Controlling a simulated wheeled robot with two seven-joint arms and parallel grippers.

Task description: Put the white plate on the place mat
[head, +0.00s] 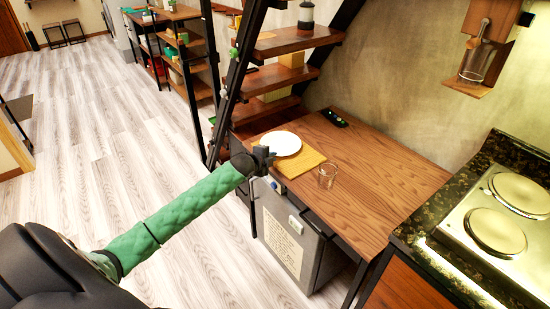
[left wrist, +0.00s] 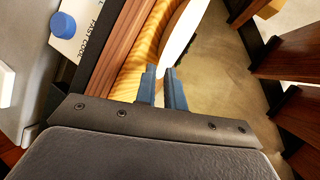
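The white plate (head: 283,143) is over the back part of the yellow place mat (head: 305,163), at the left end of the wooden counter. I cannot tell whether it rests on the mat or is just above it. My left gripper (head: 263,158) is at the plate's near left rim. In the left wrist view its fingers (left wrist: 163,88) are close together with the plate (left wrist: 183,28) edge-on between their tips, and the mat (left wrist: 140,50) lies beside them. My right gripper is not in view.
A clear glass (head: 327,176) stands just right of the mat. A black remote-like object (head: 334,118) lies at the back of the counter (head: 375,175). Dark stair posts and wooden steps (head: 298,40) rise close behind the left end. A stove (head: 500,215) is at right.

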